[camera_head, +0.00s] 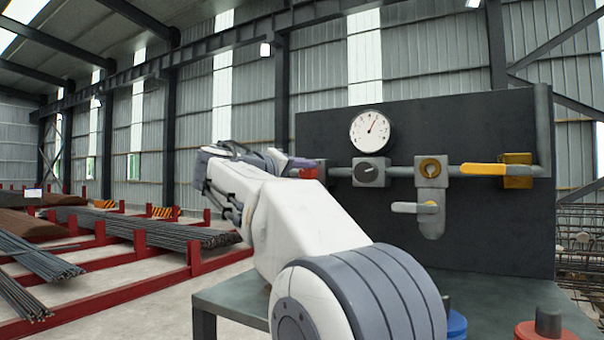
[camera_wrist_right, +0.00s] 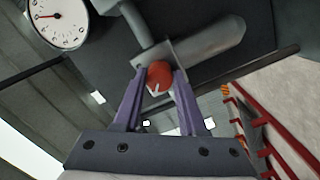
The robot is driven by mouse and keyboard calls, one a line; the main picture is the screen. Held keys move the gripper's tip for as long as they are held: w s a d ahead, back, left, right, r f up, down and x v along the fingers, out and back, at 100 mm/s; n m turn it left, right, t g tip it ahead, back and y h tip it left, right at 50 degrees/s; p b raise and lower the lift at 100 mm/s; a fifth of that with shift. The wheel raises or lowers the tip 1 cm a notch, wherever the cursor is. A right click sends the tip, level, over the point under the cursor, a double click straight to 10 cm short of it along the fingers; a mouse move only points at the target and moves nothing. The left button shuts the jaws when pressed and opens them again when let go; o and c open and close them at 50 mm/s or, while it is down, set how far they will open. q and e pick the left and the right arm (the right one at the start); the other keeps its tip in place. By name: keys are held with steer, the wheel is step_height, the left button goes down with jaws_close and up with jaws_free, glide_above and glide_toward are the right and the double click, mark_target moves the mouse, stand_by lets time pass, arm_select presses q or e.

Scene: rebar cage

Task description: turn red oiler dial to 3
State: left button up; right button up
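The red oiler dial (camera_wrist_right: 159,75) is a small round red knob with a white pointer mark, seen in the right wrist view. Its mark points to the lower left there; no numbers are legible. In the head view a small red part (camera_head: 309,173) shows at the panel's left edge, mostly behind my arm. My right gripper (camera_wrist_right: 160,76) has its two purple fingers on either side of the dial, with what look like narrow gaps; contact cannot be made out. My left gripper is not in view.
A dark panel (camera_head: 480,230) carries a white gauge (camera_head: 370,130), a grey knob (camera_head: 371,172), a yellow handle (camera_head: 484,169) and a grey lever (camera_head: 413,207). Blue (camera_head: 456,325) and red (camera_head: 545,331) containers stand on the bench at front right. Red racks with bars lie left.

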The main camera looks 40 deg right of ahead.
jaws_close()
steer(key=shift+f+m+b, duration=0.2)
steer(key=shift+m+b, duration=0.6)
steer(key=shift+b, duration=0.4)
steer(key=shift+m+b, duration=0.75)
steer(key=shift+m, duration=0.15)
steer(key=m+b, duration=0.2)
steer(key=m, duration=0.1)
steer(key=shift+r+y, duration=0.1)
steer(key=shift+y, duration=0.2)
steer(key=m+b, duration=0.1)
steer(key=m, duration=0.4)
steer(key=shift+r+m+t+y+b, duration=0.1)
steer(key=shift+m+t+y+b, duration=0.2)
steer(key=shift+b, duration=0.05)
steer(key=m+b, duration=0.1)
steer(key=m, duration=0.4)
steer(key=shift+t, duration=0.3)
steer(key=o, duration=1)
jaws_free()
steer(key=shift+r, duration=0.1)
